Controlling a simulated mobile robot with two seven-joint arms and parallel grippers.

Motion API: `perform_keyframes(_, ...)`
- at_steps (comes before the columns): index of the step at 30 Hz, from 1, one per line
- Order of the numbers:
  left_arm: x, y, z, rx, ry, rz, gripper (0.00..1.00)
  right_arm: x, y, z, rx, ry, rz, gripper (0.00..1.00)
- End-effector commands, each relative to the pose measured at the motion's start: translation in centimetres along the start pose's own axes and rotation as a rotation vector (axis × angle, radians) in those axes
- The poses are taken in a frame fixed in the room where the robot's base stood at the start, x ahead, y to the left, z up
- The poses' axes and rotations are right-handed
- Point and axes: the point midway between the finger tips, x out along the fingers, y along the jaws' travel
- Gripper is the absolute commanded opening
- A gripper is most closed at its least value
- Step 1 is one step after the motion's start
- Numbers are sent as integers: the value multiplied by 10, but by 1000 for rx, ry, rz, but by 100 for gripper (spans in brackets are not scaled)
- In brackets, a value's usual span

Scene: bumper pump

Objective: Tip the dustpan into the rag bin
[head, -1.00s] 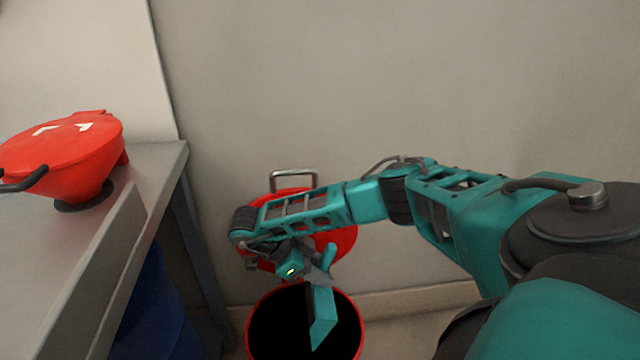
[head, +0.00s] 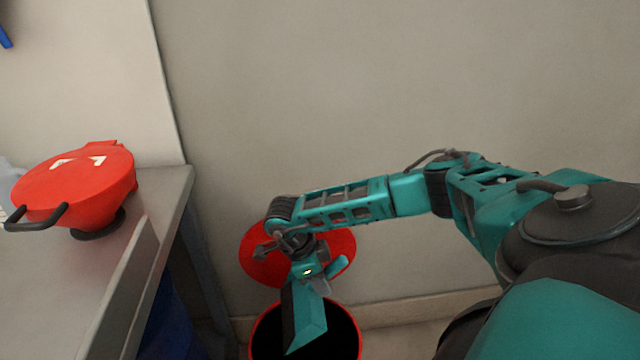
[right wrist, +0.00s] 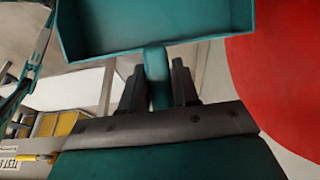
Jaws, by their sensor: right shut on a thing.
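My right gripper (head: 310,277) is shut on the handle of the teal dustpan (head: 308,318). In the right wrist view the handle (right wrist: 157,80) sits between the two dark fingers, with the pan (right wrist: 150,40) beyond them. In the head view the pan hangs steeply tilted over the open mouth of the rag bin (head: 256,328), a red-rimmed bin with a black interior. The bin's red lid (head: 262,262) stands raised behind my gripper against the wall; it also shows in the right wrist view (right wrist: 285,80). My left gripper is out of view.
A metal bench (head: 75,285) stands at the left, with a red container with a black handle (head: 80,190) on it. Something blue (head: 170,325) stands under the bench. The wall (head: 400,90) is close behind the bin.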

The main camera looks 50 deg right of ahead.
Motion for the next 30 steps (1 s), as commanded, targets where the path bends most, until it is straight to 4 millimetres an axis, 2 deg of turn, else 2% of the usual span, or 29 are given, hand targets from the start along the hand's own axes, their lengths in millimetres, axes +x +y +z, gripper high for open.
perform_keyframes(1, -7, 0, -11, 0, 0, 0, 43, -10, 0, -7, 3, -57, 2, 0)
perform_keyframes(7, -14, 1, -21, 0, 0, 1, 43, -26, 0, -13, 4, -291, 0, 0)
perform_keyframes(18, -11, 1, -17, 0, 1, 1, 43, -53, 0, -22, 2, -687, 2, 0)
perform_keyframes(22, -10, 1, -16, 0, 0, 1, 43, -60, 0, -22, 1, -750, -1, 0)
perform_keyframes(30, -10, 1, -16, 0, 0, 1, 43, -62, 0, -22, 1, -759, -1, 0)
